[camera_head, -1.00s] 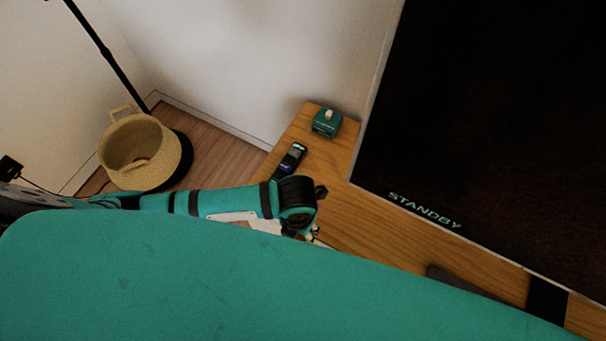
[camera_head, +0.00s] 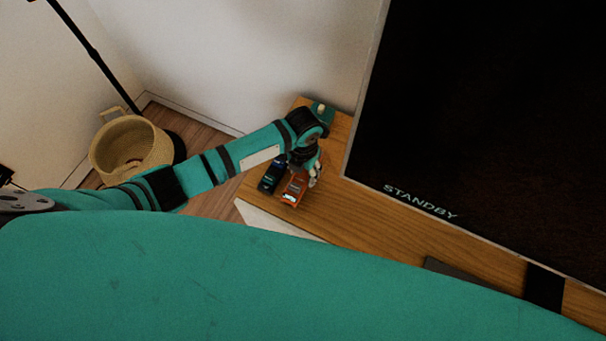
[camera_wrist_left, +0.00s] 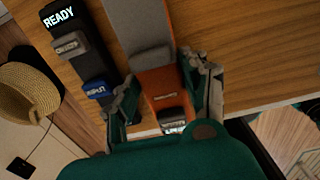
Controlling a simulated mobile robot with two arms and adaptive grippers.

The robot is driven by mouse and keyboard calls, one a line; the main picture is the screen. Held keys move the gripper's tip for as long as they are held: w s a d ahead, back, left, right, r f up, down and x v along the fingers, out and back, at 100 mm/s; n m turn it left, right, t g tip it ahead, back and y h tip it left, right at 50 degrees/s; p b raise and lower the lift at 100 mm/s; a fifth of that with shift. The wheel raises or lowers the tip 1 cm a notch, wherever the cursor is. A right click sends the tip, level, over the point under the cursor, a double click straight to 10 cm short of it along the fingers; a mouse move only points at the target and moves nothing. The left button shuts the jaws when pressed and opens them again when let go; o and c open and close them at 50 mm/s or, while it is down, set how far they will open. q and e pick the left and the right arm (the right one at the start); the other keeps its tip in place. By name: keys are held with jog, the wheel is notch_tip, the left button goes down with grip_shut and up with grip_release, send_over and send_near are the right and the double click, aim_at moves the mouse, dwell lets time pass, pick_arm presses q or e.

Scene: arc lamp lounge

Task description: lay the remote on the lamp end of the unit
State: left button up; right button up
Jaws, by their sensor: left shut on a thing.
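My left gripper (camera_head: 303,174) is shut on a long orange-and-grey remote (camera_head: 293,192), beside the dark device at the lamp end of the wooden unit (camera_head: 385,222). In the left wrist view the gripper's fingers (camera_wrist_left: 163,88) stand on both sides of the remote (camera_wrist_left: 155,82), which has small labelled buttons. The remote is over the wood near the unit's front edge; I cannot tell whether it touches the surface. A dark device (camera_head: 271,177) lies next to it, with a lit READY display and a blue button (camera_wrist_left: 97,89). My right gripper is not in view.
A large dark screen (camera_head: 490,110) marked STANDBY stands along the unit. A woven basket (camera_head: 130,150) and the black lamp pole (camera_head: 92,52) are on the left. Bare wood lies toward the screen.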

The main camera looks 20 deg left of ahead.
aim_at(303, 174)
pick_arm(q)
jog(key=shift+f, duration=1.1)
jog(key=shift+s, duration=0.1)
jog(key=shift+f, duration=0.15)
jog(key=o, duration=1.3)
jog(key=shift+c, duration=0.2)
jog(key=shift+r, duration=0.35)
notch_tip(303, 174, up, 12)
jog(key=p, duration=0.1)
jog(key=shift+f, duration=0.2)
